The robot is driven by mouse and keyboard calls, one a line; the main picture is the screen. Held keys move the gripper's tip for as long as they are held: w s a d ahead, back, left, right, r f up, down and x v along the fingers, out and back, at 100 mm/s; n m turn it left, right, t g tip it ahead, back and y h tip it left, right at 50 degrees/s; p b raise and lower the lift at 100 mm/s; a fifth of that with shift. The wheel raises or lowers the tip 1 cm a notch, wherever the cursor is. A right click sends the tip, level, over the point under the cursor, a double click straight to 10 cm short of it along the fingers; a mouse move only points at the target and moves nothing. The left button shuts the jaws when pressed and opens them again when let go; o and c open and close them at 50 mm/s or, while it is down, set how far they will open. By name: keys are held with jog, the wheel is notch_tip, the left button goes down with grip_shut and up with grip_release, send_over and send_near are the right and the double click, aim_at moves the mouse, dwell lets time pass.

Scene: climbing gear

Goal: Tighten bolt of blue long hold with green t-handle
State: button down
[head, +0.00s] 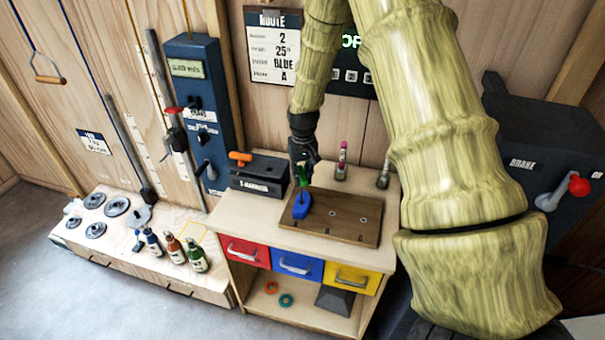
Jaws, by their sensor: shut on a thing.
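The blue long hold (301,207) sits on the left part of a brown wooden board on the bench. The green t-handle (303,175) stands over the hold, its lower end at the top of the hold. My gripper (303,163) is above the hold, shut on the green t-handle. The bolt in the hold is hidden under the t-handle and too small to make out.
The brown board (345,227) has several bare holes. An orange t-handle (240,157) stands in a dark holder (262,175) at the left. Two small bottles (341,165) stand behind the board. Red, blue and yellow drawers (297,264) are below. A dark brake box (548,150) is at the right.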

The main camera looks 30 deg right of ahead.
jog(key=shift+f, duration=0.75)
jog(key=m, duration=0.5)
jog(key=shift+m+p, duration=0.3)
jog(key=shift+p, duration=0.05)
jog(key=m, duration=0.5)
jog(key=shift+a, duration=0.1)
jog(key=shift+r, duration=1.5)
